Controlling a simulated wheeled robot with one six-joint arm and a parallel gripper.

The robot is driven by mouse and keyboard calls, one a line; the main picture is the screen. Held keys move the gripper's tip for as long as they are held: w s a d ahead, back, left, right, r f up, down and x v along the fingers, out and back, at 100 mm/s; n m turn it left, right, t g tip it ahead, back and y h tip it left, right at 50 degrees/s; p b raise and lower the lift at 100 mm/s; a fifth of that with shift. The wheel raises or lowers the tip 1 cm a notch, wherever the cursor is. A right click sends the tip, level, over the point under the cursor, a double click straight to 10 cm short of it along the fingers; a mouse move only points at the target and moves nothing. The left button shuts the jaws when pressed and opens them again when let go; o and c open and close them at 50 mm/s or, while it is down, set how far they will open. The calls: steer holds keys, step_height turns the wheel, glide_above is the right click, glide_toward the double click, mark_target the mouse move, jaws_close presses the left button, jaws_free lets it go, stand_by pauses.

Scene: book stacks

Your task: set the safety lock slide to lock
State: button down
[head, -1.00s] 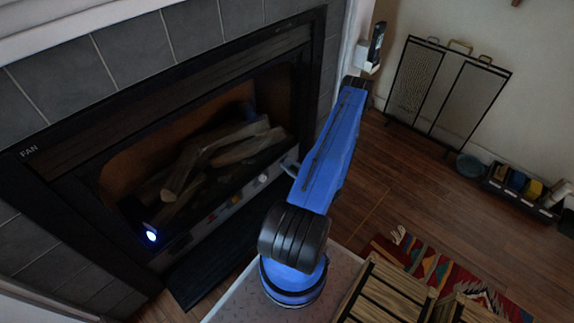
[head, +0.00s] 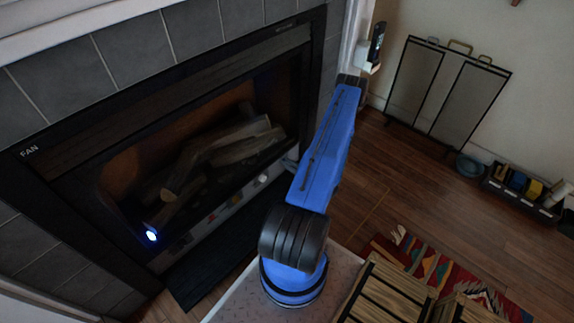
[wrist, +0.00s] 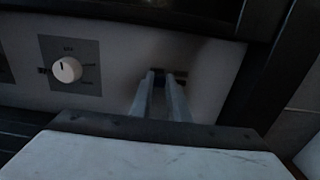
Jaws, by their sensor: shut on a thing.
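The safety lock slide (wrist: 172,74) is a small dark piece on the pale control strip, right of the round knob in the wrist view. It lies at the tips of my gripper (wrist: 164,79). The two grey fingers are close together, shut on it, and cover much of it. I cannot read any lock marking or tell the slide's exact position. In the head view my gripper (head: 290,164) shows only partly at the fireplace's lower right, beside my blue arm, and the slide is hidden.
A white knob on a grey plate (wrist: 67,69) sits left of my gripper. The fireplace (head: 190,165) has a dark frame and logs inside. A wooden crate (head: 385,290) stands in front, and a fire screen (head: 440,90) and a tool tray (head: 520,190) are at the right.

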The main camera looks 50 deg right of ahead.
mark_target(287, 155)
steer(key=shift+s+d, duration=0.15)
steer(key=shift+d, duration=1.75)
steer(key=c, duration=1.7)
jaws_free()
steer(key=shift+d, duration=0.1)
steer(key=shift+s, duration=0.1)
steer(key=s, duration=0.5)
steer(key=s+a, duration=0.1)
steer(key=s, duration=0.5)
steer(key=s+a, duration=0.1)
steer(key=s, duration=0.5)
steer(key=shift+s, duration=0.1)
steer(key=shift+s, duration=0.1)
